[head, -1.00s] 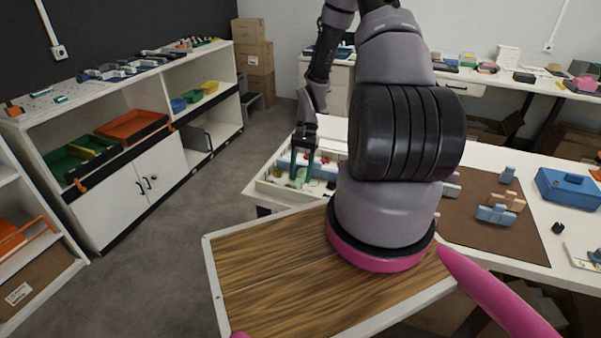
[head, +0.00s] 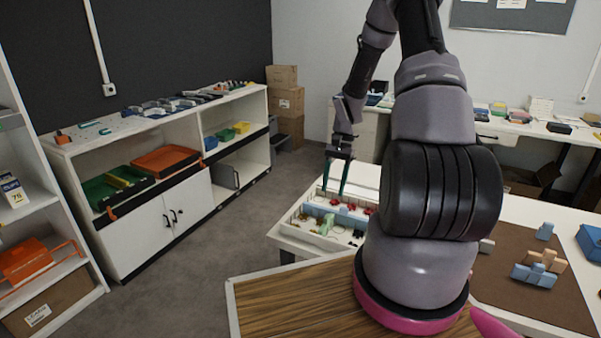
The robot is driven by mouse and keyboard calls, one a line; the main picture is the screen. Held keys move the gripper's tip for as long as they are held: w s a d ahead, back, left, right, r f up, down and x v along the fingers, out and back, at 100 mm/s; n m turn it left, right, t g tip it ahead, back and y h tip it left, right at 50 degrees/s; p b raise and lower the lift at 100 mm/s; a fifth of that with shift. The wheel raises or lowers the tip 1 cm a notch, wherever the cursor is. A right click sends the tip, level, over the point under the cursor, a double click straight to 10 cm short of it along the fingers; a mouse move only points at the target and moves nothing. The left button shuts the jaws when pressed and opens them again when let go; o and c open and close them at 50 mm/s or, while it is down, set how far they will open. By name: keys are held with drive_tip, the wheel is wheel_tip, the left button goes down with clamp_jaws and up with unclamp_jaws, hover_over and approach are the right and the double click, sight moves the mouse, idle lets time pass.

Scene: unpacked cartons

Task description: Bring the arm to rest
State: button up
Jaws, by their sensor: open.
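My gripper (head: 336,178) hangs from my arm above the white compartment tray (head: 286,228) at the left end of the white table. Its two dark green fingers point down and stand apart, with nothing seen between them. The tray holds small red parts (head: 360,209), a blue block (head: 351,219) and a pale green piece (head: 326,225). The fingertips appear just above or at the tray's far part; I cannot tell whether they touch anything. My arm hides part of the table behind it.
A brown mat (head: 520,262) on the table carries blue and tan blocks (head: 540,268). A blue box (head: 591,243) stands at the right edge. A white cabinet (head: 140,229) with orange and green trays stands at left. Grey floor (head: 200,290) lies clear between cabinet and table.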

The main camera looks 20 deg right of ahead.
drive_tip(key=s+a+r+n+t+h, duration=0.1)
drive_tip(key=s+a+r+t, duration=0.1)
drive_tip(key=r, duration=1)
drive_tip(key=s+a+r+n+t+h, duration=0.1)
drive_tip(key=a+r+t, duration=0.15)
drive_tip(key=r, duration=0.95)
drive_tip(key=s+a+r+n+t, duration=0.1)
drive_tip(key=s+a+r+t, duration=0.1)
drive_tip(key=s+r, duration=0.5)
drive_tip(key=s+a+r+n+t, duration=0.1)
drive_tip(key=s+a+r+t, duration=0.2)
drive_tip(key=s+r, duration=0.4)
drive_tip(key=shift+s+a+r+n+t+y, duration=0.15)
drive_tip(key=shift+s+r+n+t+y, duration=0.05)
drive_tip(key=shift+s+n+t+y, duration=0.25)
